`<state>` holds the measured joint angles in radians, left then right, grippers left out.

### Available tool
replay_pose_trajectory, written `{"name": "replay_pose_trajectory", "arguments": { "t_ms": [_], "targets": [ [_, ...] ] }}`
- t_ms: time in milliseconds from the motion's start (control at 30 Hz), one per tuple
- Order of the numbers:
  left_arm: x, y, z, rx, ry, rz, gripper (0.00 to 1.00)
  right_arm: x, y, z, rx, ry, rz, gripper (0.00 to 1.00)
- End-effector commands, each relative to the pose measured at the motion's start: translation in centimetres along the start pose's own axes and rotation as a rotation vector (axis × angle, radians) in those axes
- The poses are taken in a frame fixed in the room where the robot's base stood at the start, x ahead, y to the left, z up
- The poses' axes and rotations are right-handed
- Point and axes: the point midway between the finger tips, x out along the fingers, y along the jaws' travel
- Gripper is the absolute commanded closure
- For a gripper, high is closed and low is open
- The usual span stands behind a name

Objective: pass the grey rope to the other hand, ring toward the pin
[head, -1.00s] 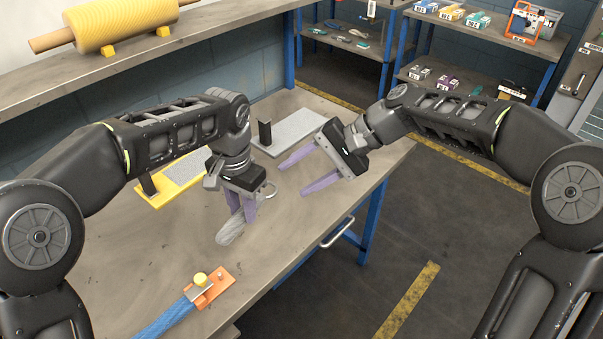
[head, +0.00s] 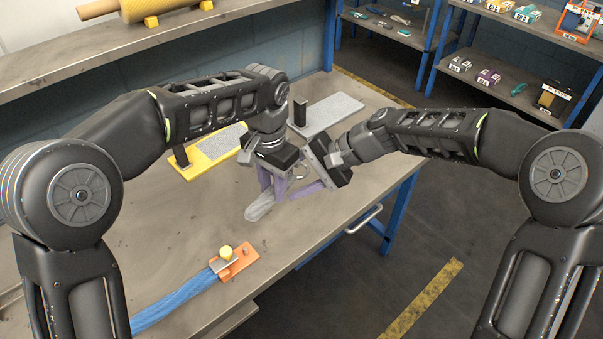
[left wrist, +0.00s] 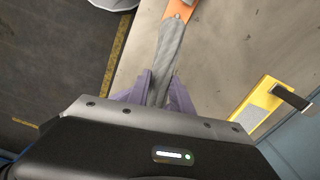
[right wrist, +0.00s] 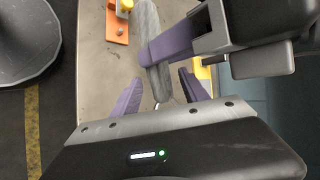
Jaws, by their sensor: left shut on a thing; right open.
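The grey rope (head: 262,206) is held above the table, its free end slanting toward the front left. My left gripper (head: 272,188) is shut on it near its ring end; the rope also shows between the fingers in the left wrist view (left wrist: 172,50). The metal ring (head: 302,173) shows beside the left gripper, on the right. My right gripper (right wrist: 160,88) is open, its fingers on either side of the rope's ring end, close to the left fingers. An orange plate (head: 240,262) with a small pin (right wrist: 119,31) and yellow knob (head: 226,252) lies in front.
A blue rope (head: 175,302) runs from the orange plate to the front left. A yellow-edged board (head: 205,155) and a grey board (head: 330,113) lie behind my grippers. The table's right edge, with a handle (head: 363,219), is close to my right arm.

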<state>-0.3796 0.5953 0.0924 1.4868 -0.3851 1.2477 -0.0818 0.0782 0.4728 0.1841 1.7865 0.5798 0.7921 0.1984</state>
Motion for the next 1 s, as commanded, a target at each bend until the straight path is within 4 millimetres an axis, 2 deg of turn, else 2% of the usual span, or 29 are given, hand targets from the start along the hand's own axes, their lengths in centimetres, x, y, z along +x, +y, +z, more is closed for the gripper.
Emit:
{"name": "replay_pose_trajectory", "arguments": {
  "t_ms": [267,900,1000],
  "targets": [
    [-0.04,0.00,-0.02,0.000,0.001,0.000,1.00,0.12,-0.01,-0.01,0.000,0.001,0.000,0.48],
    [-0.04,-0.02,-0.01,0.000,0.001,0.000,1.00,0.08,0.01,-0.03,0.000,0.001,0.000,0.99],
    [-0.04,-0.02,-0.01,0.000,0.001,0.000,1.00,0.08,0.02,-0.03,0.000,0.001,0.000,1.00]
  ]
}}
